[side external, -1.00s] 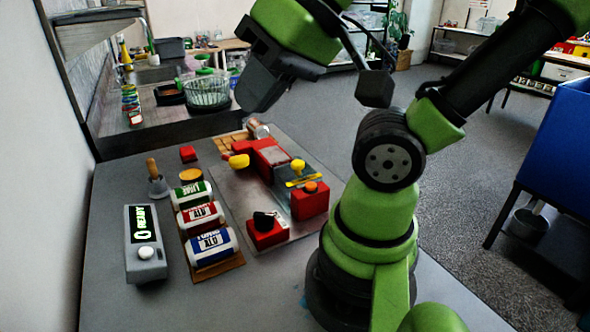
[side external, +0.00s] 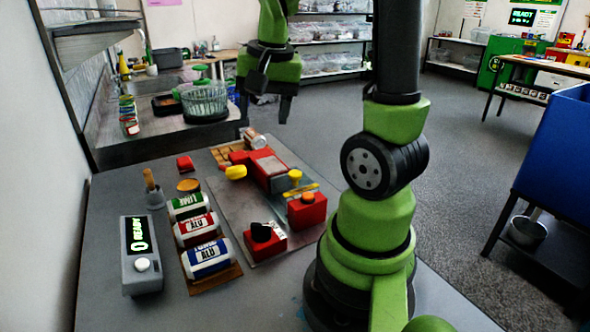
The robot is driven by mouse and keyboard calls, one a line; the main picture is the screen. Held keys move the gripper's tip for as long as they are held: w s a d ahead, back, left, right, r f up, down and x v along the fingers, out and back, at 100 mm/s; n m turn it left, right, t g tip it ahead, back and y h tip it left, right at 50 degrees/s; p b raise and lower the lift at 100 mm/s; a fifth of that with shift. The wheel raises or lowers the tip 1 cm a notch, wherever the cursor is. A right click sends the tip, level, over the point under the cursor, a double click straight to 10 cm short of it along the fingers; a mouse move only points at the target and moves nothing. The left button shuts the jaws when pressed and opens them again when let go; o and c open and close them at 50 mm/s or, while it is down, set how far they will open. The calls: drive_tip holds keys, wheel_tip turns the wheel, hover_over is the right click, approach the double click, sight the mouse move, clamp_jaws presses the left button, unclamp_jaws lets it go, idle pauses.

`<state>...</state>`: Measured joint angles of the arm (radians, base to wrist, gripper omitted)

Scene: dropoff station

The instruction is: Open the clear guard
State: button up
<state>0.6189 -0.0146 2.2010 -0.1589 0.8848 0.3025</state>
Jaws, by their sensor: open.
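The red machine (side external: 268,163) sits on a grey metal plate (side external: 226,210) on the bench. A yellow knob (side external: 235,172) sticks out at its left. A yellow handle (side external: 297,187) with a round top lies at its right end, behind a red box with an orange button (side external: 307,207). The clear guard's see-through panel cannot be made out for sure; it may be by the yellow handle. My gripper (side external: 265,110) points down above and behind the red machine, apart from everything. Its fingers are spread, with nothing between them.
A red box with a black knob (side external: 264,238) stands at the plate's front. Several labelled cans (side external: 207,257) lie on a wooden rack left of it. A grey READY display box (side external: 141,255) stands at the far left. A glass jar (side external: 257,140) lies behind the machine.

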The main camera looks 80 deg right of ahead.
sight(295, 173)
drive_tip(key=s+d+f+m+g, duration=0.2)
drive_tip(key=s+d+f+m, duration=0.15)
drive_tip(key=d+f, duration=0.35)
drive_tip(key=shift+m+y, duration=0.35)
drive_tip(key=shift+y, duration=0.05)
drive_tip(key=f, duration=0.8)
drive_tip(key=shift+w+d+f, duration=0.15)
drive_tip(key=shift+d+f, duration=0.15)
drive_tip(key=shift+f, duration=0.1)
drive_tip(key=shift+c, duration=0.5)
